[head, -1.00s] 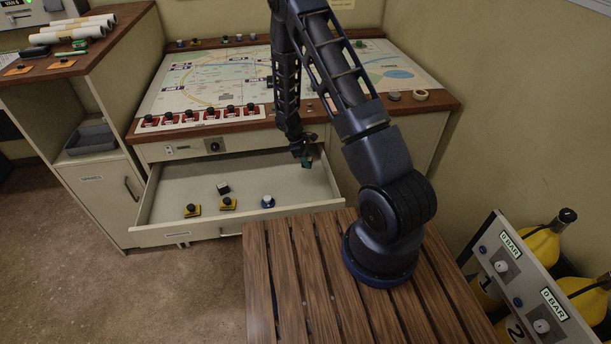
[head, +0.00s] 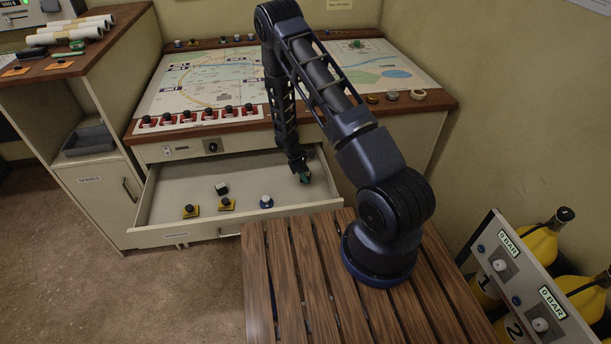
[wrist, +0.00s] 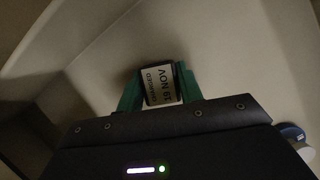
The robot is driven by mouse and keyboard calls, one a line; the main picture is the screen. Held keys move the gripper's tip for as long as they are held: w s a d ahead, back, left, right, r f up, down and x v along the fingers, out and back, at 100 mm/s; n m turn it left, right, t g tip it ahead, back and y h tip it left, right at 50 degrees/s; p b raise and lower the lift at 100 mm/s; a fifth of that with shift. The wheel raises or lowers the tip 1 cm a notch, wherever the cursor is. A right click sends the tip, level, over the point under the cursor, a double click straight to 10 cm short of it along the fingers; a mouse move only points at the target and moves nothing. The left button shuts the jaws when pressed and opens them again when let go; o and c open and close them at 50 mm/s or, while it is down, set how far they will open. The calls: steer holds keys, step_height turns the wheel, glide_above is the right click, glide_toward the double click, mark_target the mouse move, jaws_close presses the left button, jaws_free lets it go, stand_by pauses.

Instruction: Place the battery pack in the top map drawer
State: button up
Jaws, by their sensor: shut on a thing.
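My gripper (head: 304,176) is inside the open top map drawer (head: 240,170), towards its right side. In the wrist view its green fingers (wrist: 158,88) are shut on the battery pack (wrist: 161,85), a small dark block with a white label reading "CHARGED 19 NOV". The drawer's pale floor shows behind the pack. I cannot tell whether the pack touches the floor. In the head view the pack is too small and too covered by the gripper to make out.
The drawer also holds a small black-and-white block (head: 221,188), two yellow-based knobs (head: 190,211) (head: 227,205) and a blue-and-white knob (head: 266,202). The drawer's left and back floor is clear. The map desk (head: 215,85) overhangs behind. A slatted wooden surface (head: 320,290) lies in front.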

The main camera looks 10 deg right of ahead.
steer(key=shift+f, duration=0.1)
steer(key=o, duration=1.1)
steer(key=shift+c, duration=0.2)
